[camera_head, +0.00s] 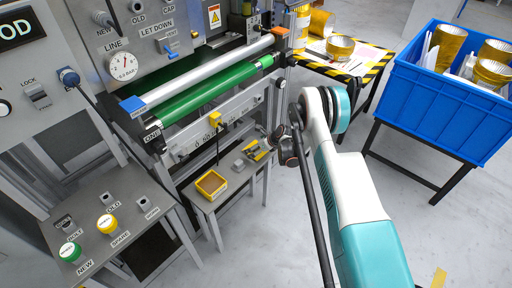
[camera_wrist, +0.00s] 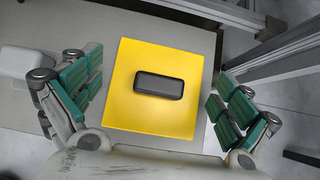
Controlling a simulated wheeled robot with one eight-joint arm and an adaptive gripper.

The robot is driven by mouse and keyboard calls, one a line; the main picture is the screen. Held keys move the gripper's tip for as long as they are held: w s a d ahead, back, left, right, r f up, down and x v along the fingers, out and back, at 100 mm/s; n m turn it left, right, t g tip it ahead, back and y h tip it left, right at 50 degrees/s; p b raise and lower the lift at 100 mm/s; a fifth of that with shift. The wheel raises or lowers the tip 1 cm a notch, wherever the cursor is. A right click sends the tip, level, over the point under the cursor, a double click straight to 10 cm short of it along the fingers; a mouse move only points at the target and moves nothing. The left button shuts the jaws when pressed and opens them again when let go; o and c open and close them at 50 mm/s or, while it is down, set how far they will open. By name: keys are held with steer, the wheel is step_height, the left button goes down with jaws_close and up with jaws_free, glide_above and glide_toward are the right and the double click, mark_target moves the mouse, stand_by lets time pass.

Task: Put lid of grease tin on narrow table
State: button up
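The lid is a flat yellow square with a black bar handle (camera_wrist: 160,86). It fills the middle of the wrist view (camera_wrist: 150,120) and appears to lie on the pale top of the narrow table (camera_wrist: 100,22). My gripper (camera_wrist: 155,100) is open, with green-padded fingers on the left and right of the lid and a visible gap on each side. In the head view my gripper (camera_head: 264,146) is over the right part of the narrow table (camera_head: 213,205), partly covering the yellow lid (camera_head: 260,156). The open yellow grease tin (camera_head: 211,184), brown inside, stands left on that table.
A small grey block (camera_head: 241,165) sits between tin and lid. The press with its green roller (camera_head: 210,103) rises behind the narrow table. A blue crate (camera_head: 440,95) on a stand and a striped table (camera_head: 372,66) are to the right. Metal rails (camera_wrist: 275,45) run beside the lid.

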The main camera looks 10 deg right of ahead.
stand_by(0.3)
steer(key=shift+r, duration=0.15)
steer(key=p+v, duration=0.4)
steer(key=v, duration=0.8)
steer(key=s+a+r+n+h, duration=0.1)
steer(key=s+r+n, duration=0.3)
steer(key=r, duration=0.7)
steer(key=s+a+r+n, duration=0.1)
steer(key=s+r+n, duration=0.3)
steer(key=r, duration=0.7)
steer(key=s+a+r+n+h, duration=0.1)
steer(key=s+r+n, duration=0.3)
steer(key=r, duration=0.7)
steer(key=s+a+r+n+h, duration=0.2)
steer(key=s+r+n, duration=0.7)
steer(key=s, duration=0.5)
steer(key=s+n, duration=0.7)
steer(key=s, duration=0.8)
steer(key=shift+d+f+n+t+h, duration=0.25)
steer(key=shift+d+n+t+h, duration=0.05)
steer(key=shift+n+h, duration=0.1)
